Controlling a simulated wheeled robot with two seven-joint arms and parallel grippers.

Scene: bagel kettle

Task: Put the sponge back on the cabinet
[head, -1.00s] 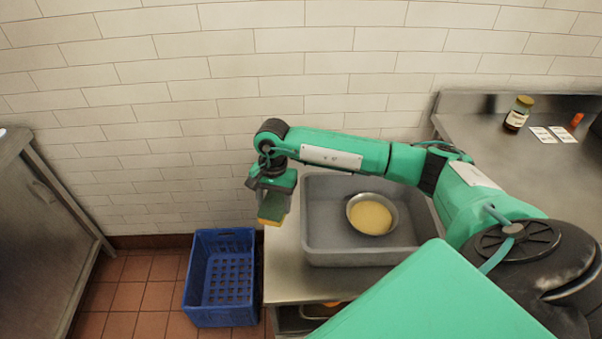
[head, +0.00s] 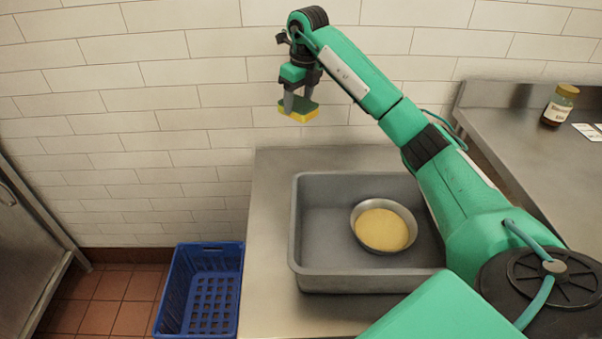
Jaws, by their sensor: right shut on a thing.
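The sponge (head: 301,112), yellow with a green top, is held in the air near the tiled wall. My right gripper (head: 298,103) is shut on it, pointing down, above the back of a steel surface (head: 265,220). That surface, which may be the cabinet top, has a bare strip to the left of and behind a grey tub. A steel cabinet-like unit with a handle (head: 22,215) stands at the far left. My left gripper is not in view.
The grey tub (head: 320,283) stands on the steel surface and holds a metal bowl (head: 372,243) with yellow contents. A blue crate (head: 172,290) sits on the floor to the left. A steel counter (head: 510,145) at the right carries a jar (head: 558,105).

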